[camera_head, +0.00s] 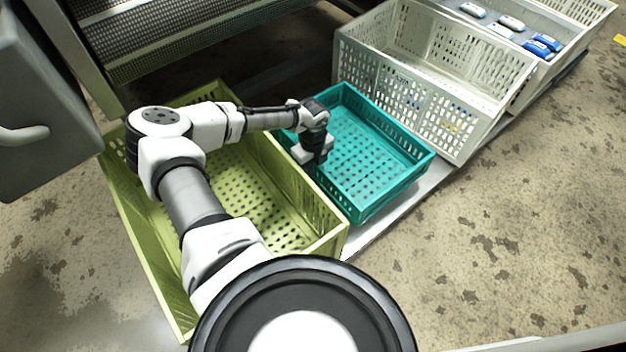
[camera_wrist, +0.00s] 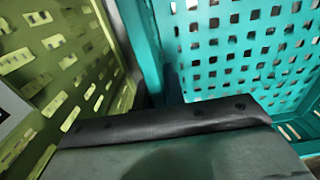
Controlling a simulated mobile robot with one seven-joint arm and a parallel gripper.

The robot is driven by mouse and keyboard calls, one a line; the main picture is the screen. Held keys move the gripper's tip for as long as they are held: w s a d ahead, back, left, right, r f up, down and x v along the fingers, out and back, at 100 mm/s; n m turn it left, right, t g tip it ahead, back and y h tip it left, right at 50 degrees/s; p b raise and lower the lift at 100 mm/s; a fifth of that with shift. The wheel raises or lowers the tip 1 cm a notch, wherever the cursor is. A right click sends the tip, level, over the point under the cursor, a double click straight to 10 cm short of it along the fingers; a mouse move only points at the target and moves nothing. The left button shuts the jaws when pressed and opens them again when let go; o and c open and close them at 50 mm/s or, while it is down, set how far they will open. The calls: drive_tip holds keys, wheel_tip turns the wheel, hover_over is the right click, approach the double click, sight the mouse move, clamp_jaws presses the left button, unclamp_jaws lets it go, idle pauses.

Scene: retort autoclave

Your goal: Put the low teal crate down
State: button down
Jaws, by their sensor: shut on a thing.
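The low teal crate (camera_head: 372,152) is an empty, shallow, perforated box between the yellow-green crate and the tall white crate in the head view. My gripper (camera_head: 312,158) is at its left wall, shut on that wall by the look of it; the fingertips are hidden. The teal crate looks about level, close above or on the grey surface; I cannot tell if it touches. In the wrist view the teal crate's perforated floor and wall (camera_wrist: 245,50) fill the right side, behind the dark gripper body (camera_wrist: 170,125).
The yellow-green crate (camera_head: 335,243) is taller, empty, and close on the left, under my arm. The tall white crate (camera_head: 440,115) stands close at the right. Another white crate (camera_head: 520,95) beyond holds several blue and white packs. A grey bench strip (camera_head: 400,205) runs below; a mesh rack is behind.

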drive_tip(key=shift+f+b, duration=1)
drive_tip(key=shift+f, duration=1.9)
drive_tip(key=c, duration=1.5)
unclamp_jaws()
wheel_tip(320, 180, up, 12)
drive_tip(key=p, duration=0.4)
drive_tip(key=shift+p, duration=0.4)
